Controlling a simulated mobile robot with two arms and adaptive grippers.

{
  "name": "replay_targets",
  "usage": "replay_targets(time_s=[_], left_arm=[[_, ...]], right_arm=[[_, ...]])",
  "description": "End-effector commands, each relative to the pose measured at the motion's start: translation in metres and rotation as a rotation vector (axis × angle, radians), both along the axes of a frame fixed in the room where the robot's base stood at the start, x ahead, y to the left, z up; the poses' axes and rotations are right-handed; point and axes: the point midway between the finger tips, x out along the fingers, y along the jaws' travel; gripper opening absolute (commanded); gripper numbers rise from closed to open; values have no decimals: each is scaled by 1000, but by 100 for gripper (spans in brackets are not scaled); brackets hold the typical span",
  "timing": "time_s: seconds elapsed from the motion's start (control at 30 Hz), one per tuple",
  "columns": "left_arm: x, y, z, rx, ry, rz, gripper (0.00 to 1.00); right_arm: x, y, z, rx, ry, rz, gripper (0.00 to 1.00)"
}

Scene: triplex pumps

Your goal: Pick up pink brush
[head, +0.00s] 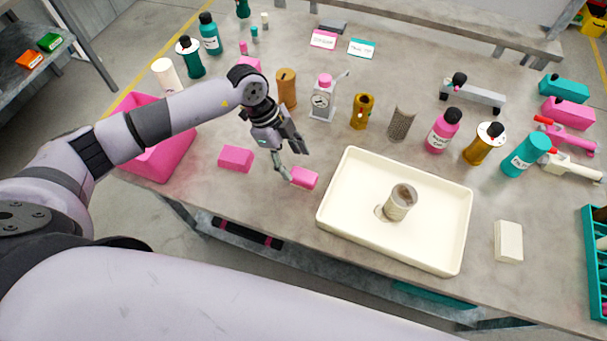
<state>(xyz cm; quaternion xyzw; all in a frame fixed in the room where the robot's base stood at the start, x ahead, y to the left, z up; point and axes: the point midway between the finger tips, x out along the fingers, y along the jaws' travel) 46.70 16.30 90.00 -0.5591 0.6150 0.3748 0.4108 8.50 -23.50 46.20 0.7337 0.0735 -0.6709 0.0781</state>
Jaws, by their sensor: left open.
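Two small pink blocks lie on the grey table left of the white tray. One pink block (304,178) is close to the tray's left edge, and the other pink block (236,157) is further left. I cannot make out bristles on either, so I cannot tell which is the pink brush. My left gripper (293,162) is open, with its fingers pointing down just above and behind the nearer block. One fingertip is close to that block; I cannot tell whether it touches. My right gripper is not in view.
A white tray (345,230) holds a metal cup (400,202). A pink bin (165,160) stands under my left arm. Several bottles and cylinders, including a pink bottle (443,132), stand behind. A white block (508,241) lies right of the tray.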

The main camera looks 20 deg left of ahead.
Motion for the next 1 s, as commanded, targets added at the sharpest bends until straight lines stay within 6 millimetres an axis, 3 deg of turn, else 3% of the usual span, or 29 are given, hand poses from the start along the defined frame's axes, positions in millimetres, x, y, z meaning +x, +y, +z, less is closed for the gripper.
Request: replay_targets(time_s=[0.33, 0.6, 0.87, 1.0], left_arm=[[-3, -14, -26, -2, 3, -1, 57], [-5, -29, -60, -2, 0, 0, 57], [-5, -30, -64, -1, 0, 0, 57], [-5, -30, -64, -1, 0, 0, 49]], right_arm=[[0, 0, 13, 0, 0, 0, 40], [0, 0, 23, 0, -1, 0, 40], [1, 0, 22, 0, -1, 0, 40], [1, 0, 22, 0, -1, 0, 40]])
